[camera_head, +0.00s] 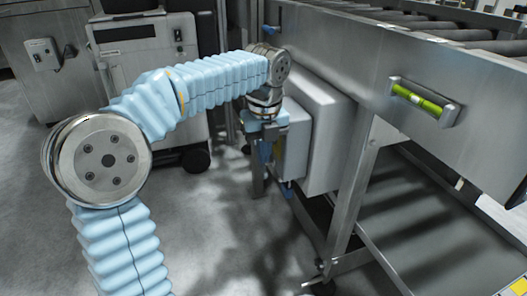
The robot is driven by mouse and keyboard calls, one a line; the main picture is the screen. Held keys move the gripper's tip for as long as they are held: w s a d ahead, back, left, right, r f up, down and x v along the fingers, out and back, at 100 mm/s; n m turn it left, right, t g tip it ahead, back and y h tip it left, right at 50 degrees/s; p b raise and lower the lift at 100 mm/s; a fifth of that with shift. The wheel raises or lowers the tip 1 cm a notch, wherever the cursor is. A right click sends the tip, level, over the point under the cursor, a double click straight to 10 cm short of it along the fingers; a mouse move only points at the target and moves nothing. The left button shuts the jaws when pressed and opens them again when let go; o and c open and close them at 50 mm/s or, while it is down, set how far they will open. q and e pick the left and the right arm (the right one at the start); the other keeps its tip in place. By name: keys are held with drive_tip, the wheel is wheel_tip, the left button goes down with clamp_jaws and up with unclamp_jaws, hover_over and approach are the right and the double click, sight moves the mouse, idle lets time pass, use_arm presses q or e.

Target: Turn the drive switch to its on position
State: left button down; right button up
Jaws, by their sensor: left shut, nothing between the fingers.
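My left arm comes in from the left in its pale blue sleeve and bends down at the wrist. My left gripper (267,150) points down, shut and empty, close in front of the left face of a grey box (325,125) mounted under the conveyor frame. I cannot tell whether it touches the box. I cannot make out the drive switch; the gripper and wrist cover part of the box's near face. My right gripper is not in view.
A steel conveyor frame (350,48) with rollers and a green level vial (416,99) runs along the right. A lower sloping belt (420,215) lies beneath it. A grey wheeled cabinet (145,55) stands behind my arm. The floor (225,240) in front is clear.

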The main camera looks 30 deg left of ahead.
use_arm(q)
drive_tip(key=shift+f, duration=0.15)
drive_tip(key=f+t+y+b, duration=0.2)
drive_tip(key=b, duration=0.1)
drive_tip(key=f+t+y+b, duration=0.1)
drive_tip(key=t+y+b, duration=0.1)
drive_tip(key=shift+f+y, duration=0.15)
drive_tip(key=shift+y, duration=0.15)
drive_tip(key=shift+w+a+f+t+y+b, duration=0.25)
drive_tip(key=shift+f+t+y+b, duration=0.15)
drive_tip(key=shift+t+y+b, duration=0.35)
drive_tip(key=shift+a+y, duration=0.1)
drive_tip(key=shift+y, duration=0.25)
drive_tip(key=shift+w+a+f, duration=0.15)
drive_tip(key=shift+w+f, duration=0.1)
drive_tip(key=shift+f, duration=0.1)
